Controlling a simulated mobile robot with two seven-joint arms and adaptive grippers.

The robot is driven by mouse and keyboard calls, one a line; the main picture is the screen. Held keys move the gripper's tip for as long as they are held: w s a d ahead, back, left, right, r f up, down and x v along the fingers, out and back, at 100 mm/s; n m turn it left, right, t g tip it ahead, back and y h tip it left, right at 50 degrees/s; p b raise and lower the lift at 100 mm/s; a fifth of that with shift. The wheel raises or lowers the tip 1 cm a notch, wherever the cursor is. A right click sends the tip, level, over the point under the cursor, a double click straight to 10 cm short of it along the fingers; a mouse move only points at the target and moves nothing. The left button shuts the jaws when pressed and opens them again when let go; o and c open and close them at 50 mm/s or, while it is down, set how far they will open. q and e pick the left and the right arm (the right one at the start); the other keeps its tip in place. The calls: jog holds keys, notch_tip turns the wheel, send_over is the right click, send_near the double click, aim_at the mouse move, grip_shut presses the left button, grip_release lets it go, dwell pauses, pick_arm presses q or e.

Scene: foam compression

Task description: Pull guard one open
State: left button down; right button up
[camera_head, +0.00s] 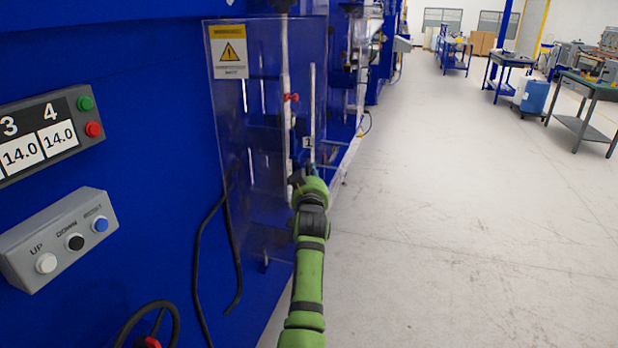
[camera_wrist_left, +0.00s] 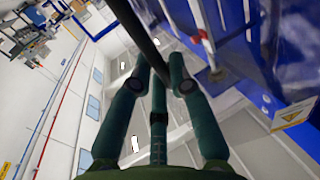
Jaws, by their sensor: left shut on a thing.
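Guard one (camera_head: 262,120) is a clear panel on the blue machine, with a yellow warning sign (camera_head: 229,52) at its upper left and a small "1" label (camera_head: 308,142) near its right side. My left gripper (camera_head: 302,174), on the green arm, is at the panel's right part, just below the label. In the left wrist view, a dark bar (camera_wrist_left: 143,35), which looks like the guard's handle, runs between the fingers, and the gripper (camera_wrist_left: 160,80) is shut on it. My arm and hand hide the grip in the head view. My right gripper is not in view.
A control box (camera_head: 60,240) with several buttons and a display panel (camera_head: 50,135) are on the blue machine at left. A black cable (camera_head: 198,265) hangs beside the guard. The grey floor (camera_head: 450,220) to the right is clear, with carts and benches (camera_head: 590,105) farther back.

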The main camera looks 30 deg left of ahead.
aim_at(308, 133)
pick_arm(q)
jog(key=shift+w+a+f, duration=0.15)
jog(key=shift+w+f, duration=0.05)
jog(key=c, duration=1.2)
grip_release()
jog(key=shift+c, duration=0.2)
jog(key=shift+o, duration=0.4)
jog(key=shift+a, duration=0.25)
jog(key=shift+r, duration=0.25)
notch_tip(308, 133, up, 10)
jog(key=shift+f, duration=0.2)
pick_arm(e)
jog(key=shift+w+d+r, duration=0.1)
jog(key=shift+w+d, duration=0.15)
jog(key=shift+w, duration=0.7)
pick_arm(q)
jog(key=shift+f, duration=0.15)
